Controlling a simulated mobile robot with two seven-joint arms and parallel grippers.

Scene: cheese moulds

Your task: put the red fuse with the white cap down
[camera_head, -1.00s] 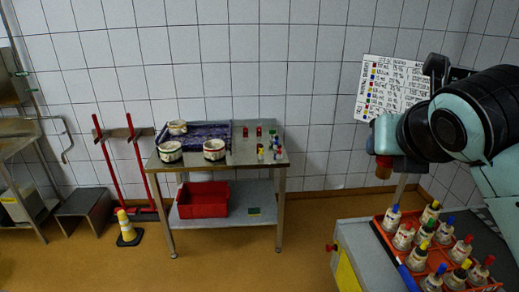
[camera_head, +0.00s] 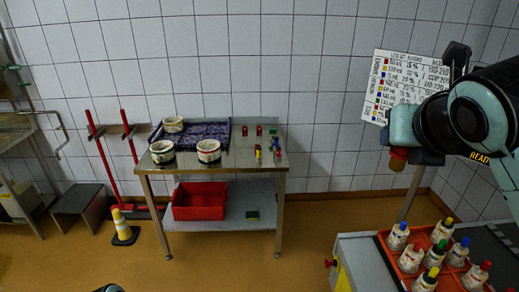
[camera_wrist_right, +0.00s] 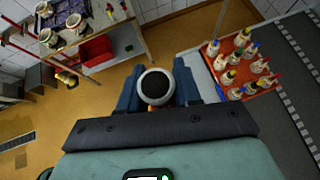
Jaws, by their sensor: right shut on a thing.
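My right gripper (camera_head: 402,152) is at the right of the head view, in the air above the floor between the steel table and the orange crate. It is shut on the red fuse with the white cap (camera_head: 398,165), whose reddish-brown body shows below the fingers. My left gripper is not in view.
The steel table (camera_head: 215,168) carries a blue patterned tray (camera_head: 212,133), several white moulds (camera_head: 208,149) and small coloured pieces (camera_head: 258,152). A red bin (camera_head: 200,203) is on its lower shelf. An orange crate (camera_head: 392,248) holds several coloured-capped bottles.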

